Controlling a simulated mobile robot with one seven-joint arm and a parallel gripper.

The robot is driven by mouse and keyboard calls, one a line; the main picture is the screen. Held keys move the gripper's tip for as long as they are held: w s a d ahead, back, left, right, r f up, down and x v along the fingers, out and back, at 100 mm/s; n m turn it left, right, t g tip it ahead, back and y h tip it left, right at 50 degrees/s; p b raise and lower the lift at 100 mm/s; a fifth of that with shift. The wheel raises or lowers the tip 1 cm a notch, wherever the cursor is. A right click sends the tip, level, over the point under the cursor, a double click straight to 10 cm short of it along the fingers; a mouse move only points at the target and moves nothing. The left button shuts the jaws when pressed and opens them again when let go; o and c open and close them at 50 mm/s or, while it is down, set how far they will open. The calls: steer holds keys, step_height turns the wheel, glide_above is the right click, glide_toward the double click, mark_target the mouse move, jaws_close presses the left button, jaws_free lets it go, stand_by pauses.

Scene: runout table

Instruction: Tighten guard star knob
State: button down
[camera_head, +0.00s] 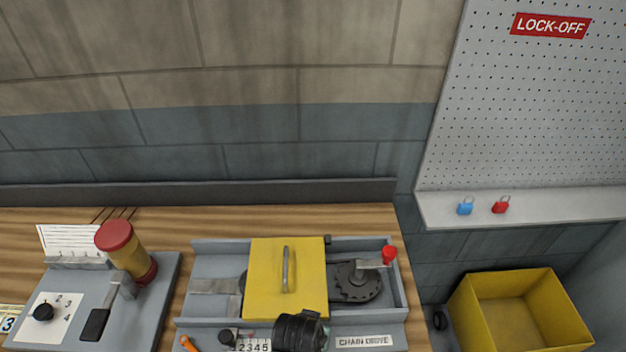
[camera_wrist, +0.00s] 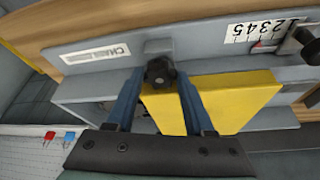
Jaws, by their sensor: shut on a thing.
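A dark star knob (camera_wrist: 160,73) sits at the front edge of the yellow guard (camera_wrist: 225,98) in the wrist view. My gripper (camera_wrist: 160,76) has its two blue fingers shut on either side of this knob. In the head view the guard (camera_head: 262,275) lies flat over the middle of the grey chain drive unit (camera_head: 215,247), its grey handle (camera_head: 286,270) on top. The black end of my arm covers the guard's front right corner there and hides the knob and my fingertips.
A crank with a red grip (camera_head: 389,254) stands right of the guard. A red-capped yellow cylinder (camera_head: 128,252) stands left. Padlocks lie on the right shelf (camera_head: 540,207), above a yellow bin (camera_head: 465,310).

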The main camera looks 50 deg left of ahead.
steer(key=shift+m, duration=0.3)
steer(key=c, duration=0.6)
jaws_free()
steer(key=shift+o, duration=0.2)
steer(key=shift+r, duration=0.1)
steer(key=b+v, duration=0.1)
steer(key=v, duration=1.2)
steer(key=shift+s, duration=0.15)
